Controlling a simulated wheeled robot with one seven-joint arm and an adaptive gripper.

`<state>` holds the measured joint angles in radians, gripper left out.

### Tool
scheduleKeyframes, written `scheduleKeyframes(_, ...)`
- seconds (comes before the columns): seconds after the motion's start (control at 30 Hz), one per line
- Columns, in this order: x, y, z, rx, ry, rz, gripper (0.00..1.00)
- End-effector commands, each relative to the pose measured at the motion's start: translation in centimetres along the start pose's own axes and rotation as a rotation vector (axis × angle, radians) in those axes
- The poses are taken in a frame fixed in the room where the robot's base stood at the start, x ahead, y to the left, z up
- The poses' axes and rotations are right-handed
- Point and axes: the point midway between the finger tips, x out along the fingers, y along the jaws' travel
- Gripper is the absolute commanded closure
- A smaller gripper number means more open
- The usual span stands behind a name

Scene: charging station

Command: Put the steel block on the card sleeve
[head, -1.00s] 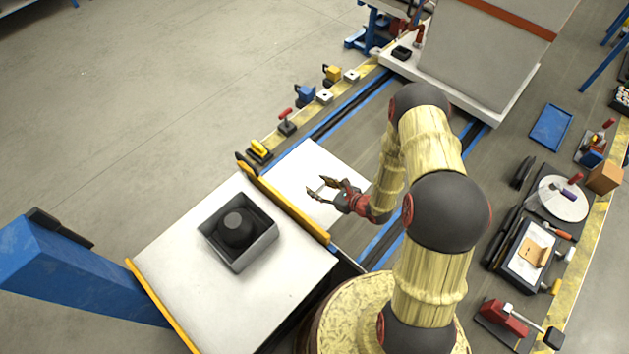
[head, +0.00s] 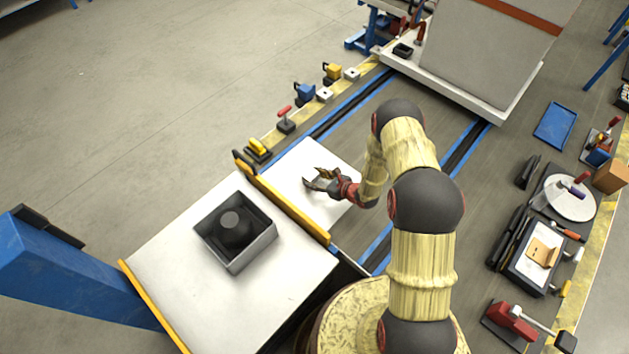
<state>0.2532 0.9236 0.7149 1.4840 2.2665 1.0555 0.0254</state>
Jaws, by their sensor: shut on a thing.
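My gripper (head: 312,180) is over the white panel in the middle of the view, with its fingers pointing left. It is shut on a small grey thing that I take to be the steel block; the fingers hide most of it, and its shape is hard to make out. A tan, flat piece that looks like the card sleeve (head: 541,252) lies at the right, on a white-topped dark tray (head: 520,273). My gripper is far to the left of it, and nothing is seen resting on it.
A dark open box (head: 262,247) with a round black thing inside stands on the white table (head: 265,300). A yellow-edged rail with small clamps runs behind. A white disc (head: 566,198), a blue tray (head: 555,124), a brown box (head: 609,175) and a red clamp (head: 512,320) are at the right.

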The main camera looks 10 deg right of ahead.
Motion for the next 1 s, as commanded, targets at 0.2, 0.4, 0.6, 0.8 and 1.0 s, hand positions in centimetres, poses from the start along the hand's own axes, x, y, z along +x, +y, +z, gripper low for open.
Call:
scheduleKeyframes(0.2, 0.46, -0.21, -0.48, -0.003, -0.005, -0.002, 0.99)
scheduleKeyframes(0.4, 0.56, -0.18, -0.7, -0.003, -0.005, -0.002, 0.99)
scheduleKeyframes(0.6, 0.55, -0.1, -0.85, -0.002, -0.002, -0.001, 0.47)
scheduleKeyframes(0.8, 0.54, -0.1, -0.84, -0.002, -0.002, -0.001, 0.37)
scheduleKeyframes(1.0, 0.54, -0.11, -0.84, -0.002, -0.003, -0.001, 0.37)
